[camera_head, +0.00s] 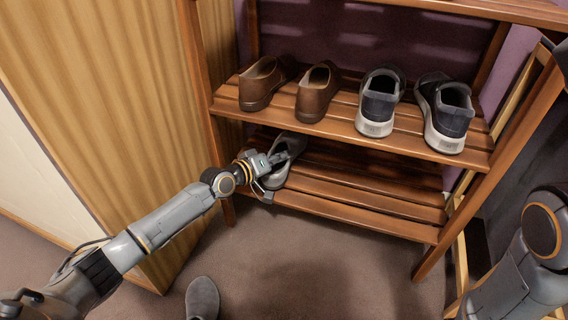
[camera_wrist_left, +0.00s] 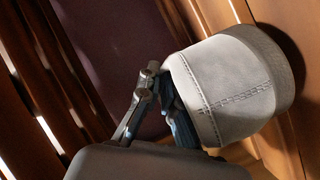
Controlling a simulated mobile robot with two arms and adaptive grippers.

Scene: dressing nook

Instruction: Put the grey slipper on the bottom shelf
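A light grey slipper (camera_head: 285,146) lies at the left end of the bottom shelf (camera_head: 350,203), with one end toward the front edge. My left gripper (camera_head: 273,177) is at its near end with fingers spread, one over the slipper and one low by the shelf's front edge. In the left wrist view, the slipper's rounded stitched end (camera_wrist_left: 235,85) is close beside one finger; the other finger is hidden, and I cannot tell whether they touch. A second grey slipper (camera_head: 202,298) lies on the floor, partly cut off. My right gripper is out of view.
The upper shelf (camera_head: 335,127) carries brown loafers (camera_head: 317,92) and navy sneakers (camera_head: 380,101). The bottom shelf is clear to the right of the slipper. A wooden panel (camera_head: 110,90) stands close on the left. My right arm shows at the right edge.

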